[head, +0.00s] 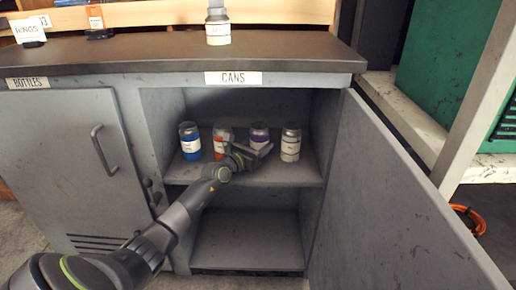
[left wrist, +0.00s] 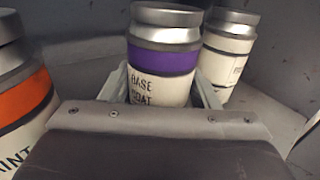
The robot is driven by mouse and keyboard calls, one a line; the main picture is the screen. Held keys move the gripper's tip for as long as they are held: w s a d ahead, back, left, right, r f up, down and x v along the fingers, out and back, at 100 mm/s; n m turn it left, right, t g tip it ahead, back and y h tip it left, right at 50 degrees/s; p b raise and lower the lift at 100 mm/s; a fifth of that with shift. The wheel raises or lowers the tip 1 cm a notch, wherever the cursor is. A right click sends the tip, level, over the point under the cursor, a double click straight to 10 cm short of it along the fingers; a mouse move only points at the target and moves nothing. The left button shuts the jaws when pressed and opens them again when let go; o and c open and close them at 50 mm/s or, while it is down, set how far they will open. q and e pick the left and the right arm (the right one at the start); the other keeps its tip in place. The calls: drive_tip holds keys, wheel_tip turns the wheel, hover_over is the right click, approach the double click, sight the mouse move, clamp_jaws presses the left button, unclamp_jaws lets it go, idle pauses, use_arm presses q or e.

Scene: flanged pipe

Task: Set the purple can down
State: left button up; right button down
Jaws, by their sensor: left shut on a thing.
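The purple can (head: 259,132) has a silver lid, a purple band and a white label. It is upright in the cabinet's upper compartment, between an orange can and a white can. My left gripper (head: 250,154) is shut on it, low on its body. In the left wrist view the purple can (left wrist: 163,60) stands between my left fingers (left wrist: 160,88), its label partly readable as "BASE COAT". Its bottom is hidden by the gripper, so I cannot tell whether it touches the shelf (head: 285,175). My right gripper is not in view.
A blue can (head: 190,142) and an orange can (head: 222,140) stand left of the purple can, a white can (head: 290,145) close on its right. The cabinet door (head: 390,200) stands open at right. Another can (head: 217,28) is on the countertop (head: 130,55). The lower compartment is empty.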

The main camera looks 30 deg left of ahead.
use_arm(q)
drive_tip(key=shift+r, duration=0.15)
drive_tip(key=o, duration=1.2)
drive_tip(key=shift+f, duration=0.2)
